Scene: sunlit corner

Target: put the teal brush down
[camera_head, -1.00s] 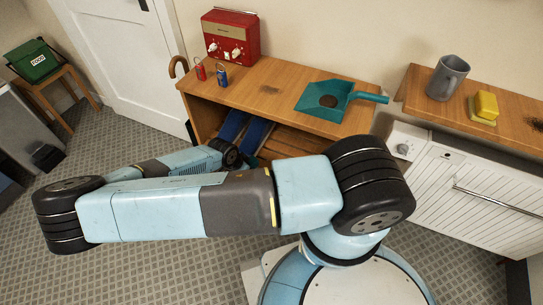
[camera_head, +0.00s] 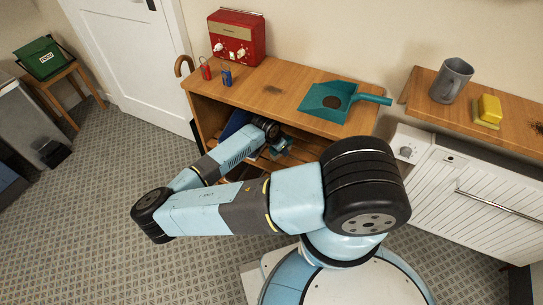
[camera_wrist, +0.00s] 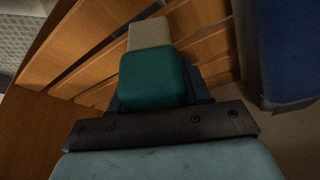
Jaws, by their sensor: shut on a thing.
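The teal brush (camera_wrist: 152,78) is in my gripper in the wrist view, its teal block between the dark fingers and its pale bristle end (camera_wrist: 150,33) pointing away over wooden slats. My gripper (camera_head: 281,147) is shut on it. In the head view the gripper reaches into the open space under the wooden bench top, by the slatted lower shelf (camera_head: 305,153). The brush is small and hard to make out there. I cannot tell whether it touches the slats.
A blue object (camera_wrist: 290,50) stands close on the right in the wrist view. On the bench top (camera_head: 275,85) are a teal dustpan (camera_head: 328,101), a red radio-like box (camera_head: 237,38), a red can (camera_head: 206,72) and a blue can (camera_head: 227,76). A cane handle (camera_head: 183,66) shows at its left end.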

